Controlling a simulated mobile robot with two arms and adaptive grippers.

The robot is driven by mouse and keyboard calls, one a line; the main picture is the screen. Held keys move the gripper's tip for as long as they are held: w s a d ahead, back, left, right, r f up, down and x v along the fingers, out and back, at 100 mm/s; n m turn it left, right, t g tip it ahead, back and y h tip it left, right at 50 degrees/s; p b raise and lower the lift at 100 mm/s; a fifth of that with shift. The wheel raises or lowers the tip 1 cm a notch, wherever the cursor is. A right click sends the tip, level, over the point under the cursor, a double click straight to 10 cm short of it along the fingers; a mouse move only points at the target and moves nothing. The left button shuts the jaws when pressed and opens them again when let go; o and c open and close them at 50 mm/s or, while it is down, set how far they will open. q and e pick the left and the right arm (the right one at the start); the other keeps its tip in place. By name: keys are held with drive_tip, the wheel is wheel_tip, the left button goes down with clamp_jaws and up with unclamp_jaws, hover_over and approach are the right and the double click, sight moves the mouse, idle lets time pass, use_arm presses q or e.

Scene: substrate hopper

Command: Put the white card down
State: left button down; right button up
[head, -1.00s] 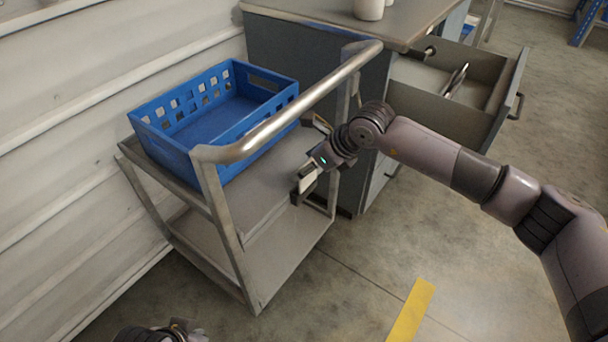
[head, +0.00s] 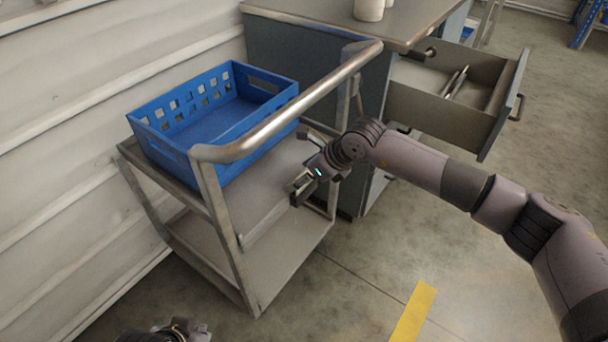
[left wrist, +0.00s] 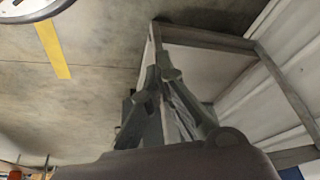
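My right gripper (head: 300,190) is over the trolley's upper shelf, on the side near the drawer cabinet. It is seen from above and behind and is small. A small pale patch, perhaps the white card (head: 301,182), shows at its fingers. I cannot tell whether the fingers grip it or are apart from it. My left gripper is low in the head view, mostly cut off by the bottom edge. In the left wrist view the left gripper's fingertips (left wrist: 162,74) come close together, with no object clearly between them.
A blue crate (head: 180,150) stands on the left of the grey trolley (head: 280,243), whose metal handle (head: 262,128) rises close to my right gripper. Behind is a cabinet with an open drawer (head: 497,127) and a white container (head: 369,9) on top. The floor in front is clear.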

drive_tip(key=o, duration=0.4)
drive_tip(key=shift+d+r, duration=0.1)
drive_tip(key=shift+r, duration=0.1)
use_arm(q)
drive_tip(key=shift+s+a+r+g+p, duration=0.2)
drive_tip(key=shift+s+r+g+p, duration=0.2)
drive_tip(key=shift+s+r+p, duration=0.5)
use_arm(e)
drive_tip(key=v, duration=1.1)
drive_tip(key=shift+s+d+r, duration=0.1)
drive_tip(key=shift+s+r, duration=0.1)
drive_tip(key=shift+r, duration=0.1)
use_arm(q)
drive_tip(key=shift+w+f, duration=0.15)
drive_tip(key=shift+d, duration=0.1)
